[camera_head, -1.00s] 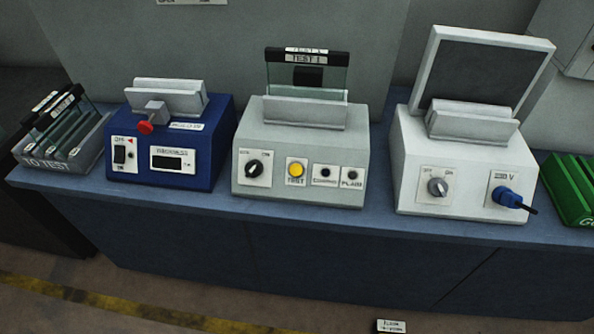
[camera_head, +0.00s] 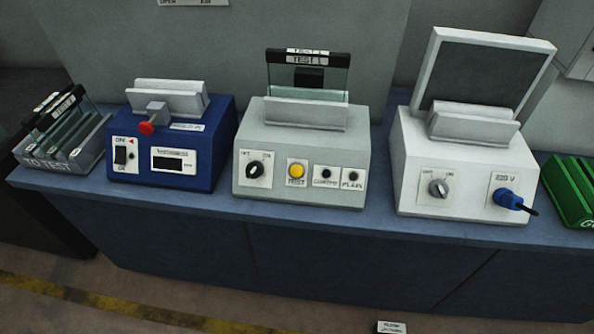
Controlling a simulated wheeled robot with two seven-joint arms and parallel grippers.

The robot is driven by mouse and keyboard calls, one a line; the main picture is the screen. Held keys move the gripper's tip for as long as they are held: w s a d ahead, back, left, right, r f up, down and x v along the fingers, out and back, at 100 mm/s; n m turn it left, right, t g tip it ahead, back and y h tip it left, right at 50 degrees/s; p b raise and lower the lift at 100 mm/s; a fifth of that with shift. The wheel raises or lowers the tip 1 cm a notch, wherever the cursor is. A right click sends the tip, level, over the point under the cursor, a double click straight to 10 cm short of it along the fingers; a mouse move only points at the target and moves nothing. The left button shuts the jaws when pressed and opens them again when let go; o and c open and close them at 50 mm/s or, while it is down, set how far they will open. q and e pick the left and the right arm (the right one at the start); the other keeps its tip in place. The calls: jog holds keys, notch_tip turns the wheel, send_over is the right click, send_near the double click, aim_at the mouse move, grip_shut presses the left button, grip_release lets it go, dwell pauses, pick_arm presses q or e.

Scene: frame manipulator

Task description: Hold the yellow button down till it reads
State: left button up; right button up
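The yellow button (camera_head: 297,171) sits on the front of the grey tester box (camera_head: 305,140), above a label that reads TEST. A black knob (camera_head: 255,169) is to its left. To its right are two small dark round spots on white labels, one reading PLAIN (camera_head: 353,178); neither looks lit. A glass pane with a black top bar (camera_head: 308,58) labelled TEST 1 stands upright in the holder on top of the box. Neither of my grippers is in view, and nothing touches the button.
A blue box (camera_head: 170,140) with a red knob and small display stands to the left, beside a rack of panes (camera_head: 62,150) labelled TO TEST. A white box (camera_head: 460,150) with a dark panel and blue plug stands right. A green rack (camera_head: 572,190) is at the right edge.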

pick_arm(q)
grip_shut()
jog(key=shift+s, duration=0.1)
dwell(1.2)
